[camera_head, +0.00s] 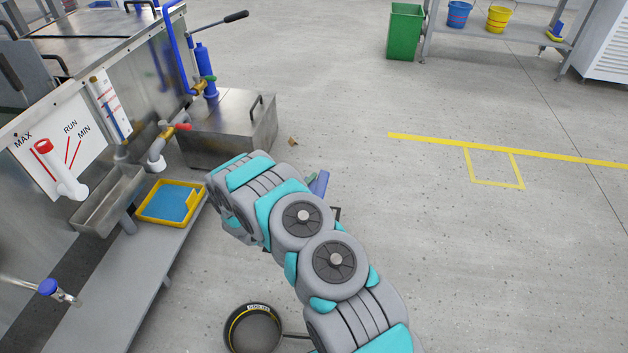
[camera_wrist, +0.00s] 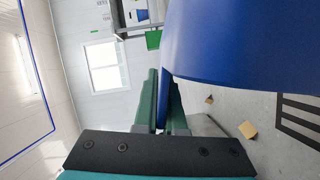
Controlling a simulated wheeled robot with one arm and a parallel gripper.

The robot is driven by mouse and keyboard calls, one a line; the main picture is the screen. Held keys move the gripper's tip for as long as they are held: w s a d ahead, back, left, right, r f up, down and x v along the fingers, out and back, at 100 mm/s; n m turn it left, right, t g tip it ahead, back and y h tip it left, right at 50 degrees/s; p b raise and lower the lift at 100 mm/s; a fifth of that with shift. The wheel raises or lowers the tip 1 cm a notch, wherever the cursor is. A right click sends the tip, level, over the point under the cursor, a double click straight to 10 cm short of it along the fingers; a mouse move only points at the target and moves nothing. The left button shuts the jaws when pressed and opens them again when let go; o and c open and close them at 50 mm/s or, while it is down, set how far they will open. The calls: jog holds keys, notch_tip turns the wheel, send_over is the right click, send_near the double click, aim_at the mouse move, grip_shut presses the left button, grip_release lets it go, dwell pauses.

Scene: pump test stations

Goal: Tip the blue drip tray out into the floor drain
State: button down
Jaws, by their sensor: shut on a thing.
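My gripper (camera_wrist: 166,90) is shut on a blue piece, which I take to be the blue drip tray (camera_wrist: 250,40). Its smooth blue side fills the upper right of the wrist view. In the head view only a small, slanted part of the tray (camera_head: 319,184) shows beyond my arm, which hides the gripper. The tray's inside and any contents are hidden. A dark barred grate, apparently the floor drain (camera_wrist: 300,122), lies at the right edge of the wrist view. In the head view a dark edge of the drain (camera_head: 337,213) shows beside my arm.
A yellow-rimmed tray (camera_head: 148,216) with a blue inside sits on the left bench's low shelf. A metal box (camera_head: 210,140) stands behind my arm. A black round pan (camera_head: 232,328) is on the floor at the bottom. Tan bits (camera_wrist: 248,130) lie around. The floor to the right is clear.

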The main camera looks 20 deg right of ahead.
aim_at(323, 189)
jog(key=shift+w+a+n+p, duration=0.55)
jog(key=shift+w+a+n, duration=0.95)
jog(key=shift+a, duration=0.55)
jog(key=s+d+m, duration=0.1)
jog(key=d, duration=0.1)
jog(key=s+d+m, duration=0.2)
jog(key=shift+d, duration=0.1)
jog(key=shift+s+d+f+m+y+b, duration=0.1)
jog(key=shift+s+d+f+m+y, duration=0.1)
jog(key=shift+s+d+m, duration=0.4)
jog(key=shift+s+d+f+m+y+b, duration=0.2)
jog(key=shift+s+d, duration=0.25)
jog(key=shift+d, duration=0.35)
jog(key=shift+s+d+f+m+y+b, duration=0.1)
jog(key=shift+s+d+f+m, duration=0.05)
jog(key=shift+s+d+m, duration=0.45)
jog(key=s+d+f+m+y+b, duration=0.1)
jog(key=s+d+f+m+b, duration=0.1)
jog(key=d+f+m+b, duration=0.1)
jog(key=s+d+f+m+t+y+b, duration=0.1)
jog(key=s+d+f+m+y+b, duration=0.1)
jog(key=f, duration=0.4)
jog(key=s+d+f+m+y+b, duration=0.2)
jog(key=s+d+f+m+b, duration=0.1)
jog(key=d+f+b, duration=0.2)
jog(key=shift+f+m+t, duration=0.2)
jog(key=shift+m+t, duration=0.2)
